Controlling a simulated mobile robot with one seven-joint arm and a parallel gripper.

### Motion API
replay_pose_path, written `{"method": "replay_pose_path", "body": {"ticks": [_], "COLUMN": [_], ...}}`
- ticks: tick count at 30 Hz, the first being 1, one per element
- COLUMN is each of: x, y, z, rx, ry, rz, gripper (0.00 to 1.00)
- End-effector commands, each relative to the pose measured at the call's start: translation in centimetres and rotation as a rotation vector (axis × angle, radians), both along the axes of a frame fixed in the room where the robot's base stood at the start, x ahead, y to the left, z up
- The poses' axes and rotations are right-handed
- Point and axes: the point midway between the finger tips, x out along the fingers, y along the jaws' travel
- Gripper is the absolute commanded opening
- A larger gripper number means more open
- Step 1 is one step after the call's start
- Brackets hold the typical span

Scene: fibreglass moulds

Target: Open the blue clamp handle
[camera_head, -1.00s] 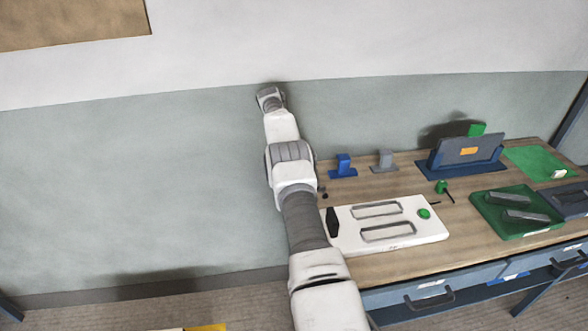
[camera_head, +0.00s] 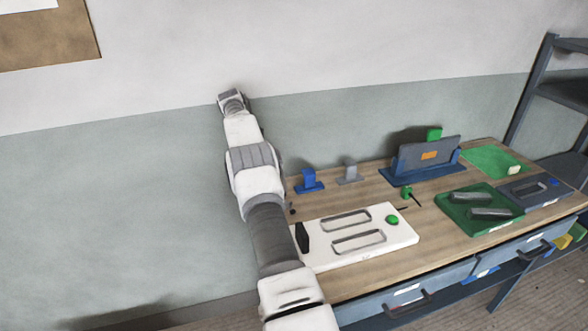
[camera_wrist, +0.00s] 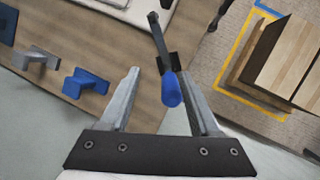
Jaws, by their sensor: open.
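The blue clamp handle (camera_wrist: 172,90) is a rounded blue grip on a dark lever (camera_wrist: 158,38) in the wrist view. It lies between the two fingers of my gripper (camera_wrist: 160,72), closer to the right finger. My gripper is open, with a gap on the left of the handle; whether the right finger touches it I cannot tell. In the head view my arm reaches up past the left end of the bench, and the blue handle is not visible there. My gripper's fingers are also hidden in that view.
The wooden bench (camera_head: 350,283) holds a white mould plate (camera_head: 390,240), a blue block (camera_head: 309,181), a grey block (camera_head: 349,171) and a green mould (camera_head: 472,227). A wooden box (camera_wrist: 288,55) stands on the floor inside yellow tape. The wall is behind the bench.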

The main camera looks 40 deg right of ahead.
Motion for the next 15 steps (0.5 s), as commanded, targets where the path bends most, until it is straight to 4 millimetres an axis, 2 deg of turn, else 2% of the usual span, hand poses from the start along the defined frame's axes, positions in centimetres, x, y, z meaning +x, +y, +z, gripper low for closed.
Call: {"method": "replay_pose_path", "body": {"ticks": [3, 15], "x": [-0.9, -5.7], "y": [-0.4, -3.1], "z": [0.1, 3.7], "rx": [-0.001, -0.002], "ry": [-0.001, -0.001], "rz": [-0.001, -0.004], "gripper": [0.63, 0.63]}}
